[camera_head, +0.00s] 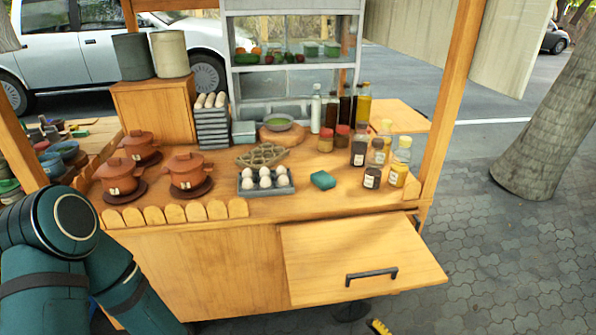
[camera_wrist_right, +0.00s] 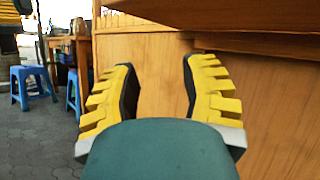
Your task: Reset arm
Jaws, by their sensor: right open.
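My right gripper (camera_wrist_right: 157,68) is open and empty in the right wrist view. Its two yellow ribbed fingers are well apart and face the plain wooden front (camera_wrist_right: 150,75) of the cart. In the head view only a small yellow tip of it shows at the bottom edge, below the cart. My left arm shows at the lower left of the head view, bent beside the cart; its gripper is out of view.
The wooden cart counter (camera_head: 330,200) holds brown clay pots (camera_head: 188,170), an egg tray (camera_head: 265,190), a green sponge (camera_head: 323,180) and several bottles (camera_head: 373,165). A front panel with a dark handle (camera_head: 371,276) juts out at right. Blue stools (camera_wrist_right: 33,85) stand at left.

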